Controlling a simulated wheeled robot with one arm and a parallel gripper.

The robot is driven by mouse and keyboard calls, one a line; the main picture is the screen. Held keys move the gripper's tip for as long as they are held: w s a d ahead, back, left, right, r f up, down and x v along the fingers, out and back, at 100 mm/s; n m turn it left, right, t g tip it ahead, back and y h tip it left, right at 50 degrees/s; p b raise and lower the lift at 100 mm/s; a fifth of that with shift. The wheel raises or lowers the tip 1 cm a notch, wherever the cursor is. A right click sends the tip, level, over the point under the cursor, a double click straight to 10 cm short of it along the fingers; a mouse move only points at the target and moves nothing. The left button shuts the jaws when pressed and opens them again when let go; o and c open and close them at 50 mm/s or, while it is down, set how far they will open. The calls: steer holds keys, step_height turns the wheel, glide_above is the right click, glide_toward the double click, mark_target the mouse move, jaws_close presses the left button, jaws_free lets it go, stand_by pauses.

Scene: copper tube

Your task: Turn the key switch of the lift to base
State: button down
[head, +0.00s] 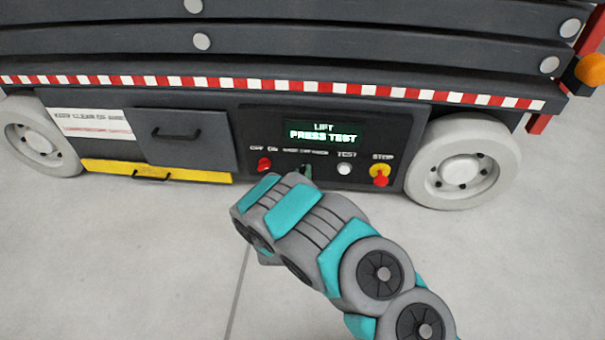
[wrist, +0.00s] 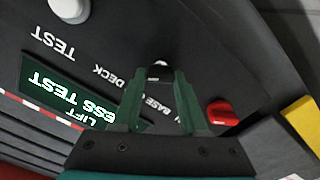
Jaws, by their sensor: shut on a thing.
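The key switch (wrist: 161,64) is on the dark control panel of the lift. Its silver top shows in the wrist view just past my fingertips, between the words BASE and DECK. My gripper (wrist: 160,75) has green fingers that converge and are shut on the key. In the head view my gripper (head: 306,172) reaches the panel under the display and mostly hides the switch. Which position the key points to cannot be told. The display (head: 323,132) reads LIFT, PRESS TEST in green.
A red OFF/ON knob (head: 264,164) is close on the left of my gripper. A white TEST button (head: 344,169) and a red STOP button (head: 380,174) on yellow are to the right. A yellow step (head: 110,170) and white wheels (head: 460,165) flank the panel. The floor is clear.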

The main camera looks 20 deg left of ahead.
steer(key=shift+n, duration=1.2)
steer(key=shift+c, duration=2.2)
jaws_free()
steer(key=p+v, duration=0.1)
steer(key=v, duration=0.7)
steer(key=shift+w+a, duration=0.1)
